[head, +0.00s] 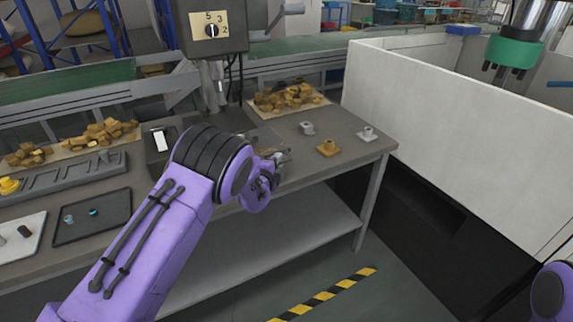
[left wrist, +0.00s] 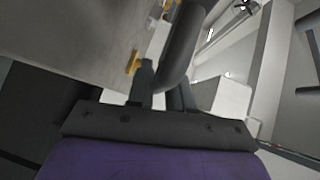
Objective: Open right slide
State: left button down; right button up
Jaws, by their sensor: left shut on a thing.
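My left arm reaches in from the left over the worktable. Its gripper (head: 278,158) is mostly hidden behind its own wrist in the head view, beside a grey metal plate (head: 262,138) at the table's middle. In the left wrist view the dark fingers (left wrist: 160,90) meet a dark, rounded bar (left wrist: 185,45). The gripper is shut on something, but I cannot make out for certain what. I cannot tell which part is the right slide. Only a purple piece of my right arm shows at the lower right; its gripper is out of view.
Small metal fittings (head: 327,148) stand on the table's right end. Brown chunks lie on a tray (head: 318,98) behind. A dark tray (head: 92,216) lies at the left. A control box (head: 207,27) stands above. A white-walled enclosure (head: 440,105) is at the right; floor between is clear.

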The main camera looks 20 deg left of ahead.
pick_arm(q)
jog(key=shift+s+r, duration=0.1)
jog(key=shift+s, duration=0.1)
pick_arm(e)
jog(key=shift+s+d, duration=0.15)
jog(key=shift+s, duration=0.25)
pick_arm(q)
jog(key=shift+w, duration=0.1)
jog(key=c, duration=1.1)
grip_release()
jog(key=shift+d, duration=0.1)
jog(key=shift+s+d, duration=0.1)
jog(key=shift+s, duration=0.1)
jog(key=s, duration=0.3)
jog(key=s+r+b, duration=0.1)
jog(key=s, duration=0.2)
jog(key=s+b, duration=0.1)
jog(key=s, duration=0.3)
jog(key=shift+d+r, duration=0.15)
jog(key=shift+d, duration=0.15)
pick_arm(e)
notch_tip(320, 180, down, 2)
jog(key=shift+f, duration=0.1)
